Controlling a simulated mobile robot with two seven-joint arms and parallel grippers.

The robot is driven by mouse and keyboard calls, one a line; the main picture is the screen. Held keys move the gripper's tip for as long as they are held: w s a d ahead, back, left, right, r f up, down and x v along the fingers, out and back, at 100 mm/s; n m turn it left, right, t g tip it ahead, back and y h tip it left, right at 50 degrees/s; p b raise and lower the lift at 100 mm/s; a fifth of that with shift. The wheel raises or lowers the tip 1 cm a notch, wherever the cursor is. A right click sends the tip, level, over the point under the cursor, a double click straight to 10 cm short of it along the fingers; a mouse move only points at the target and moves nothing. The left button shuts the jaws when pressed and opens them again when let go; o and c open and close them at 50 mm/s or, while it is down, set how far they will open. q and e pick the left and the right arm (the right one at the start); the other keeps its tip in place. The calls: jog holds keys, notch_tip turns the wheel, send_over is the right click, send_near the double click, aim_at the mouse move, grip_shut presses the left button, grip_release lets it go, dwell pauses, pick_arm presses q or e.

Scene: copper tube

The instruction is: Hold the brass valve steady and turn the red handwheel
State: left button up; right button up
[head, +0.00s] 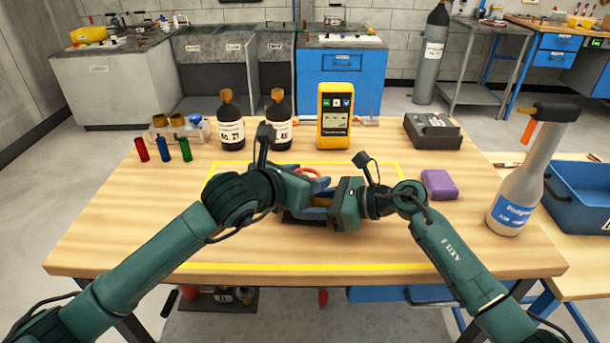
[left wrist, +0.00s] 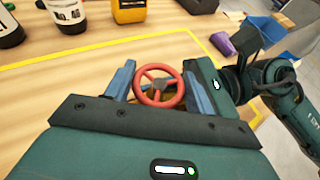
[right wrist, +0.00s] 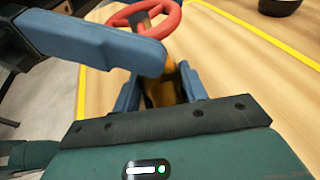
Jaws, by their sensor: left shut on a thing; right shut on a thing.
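The red handwheel (head: 310,172) sits on top of the brass valve (head: 322,201), near the middle of the table. My left gripper (head: 312,181) comes in from the left at wheel height. In the left wrist view the red handwheel (left wrist: 160,86) lies between its two blue fingers, which are shut on it. My right gripper (right wrist: 158,84) is shut on the brass valve (right wrist: 163,92), below the wheel. In the right wrist view the wheel (right wrist: 172,22) shows above, partly hidden by a blue finger of my left gripper. The valve's base is largely hidden by my grippers.
Two dark bottles (head: 231,125) and a yellow meter (head: 335,112) stand behind the valve. A purple block (head: 439,184) and a spray bottle (head: 512,190) are to the right. Yellow tape (head: 300,267) marks the table. The front of the tabletop is clear.

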pick_arm(q)
jog(key=o, duration=0.7)
jog(key=shift+s+d+f, duration=0.1)
jog(key=shift+s+f, duration=0.05)
jog(key=shift+f, duration=0.15)
jog(key=o, duration=0.3)
jog(key=shift+r, duration=0.15)
jog(key=v, duration=1.2)
jog(key=shift+r, duration=0.1)
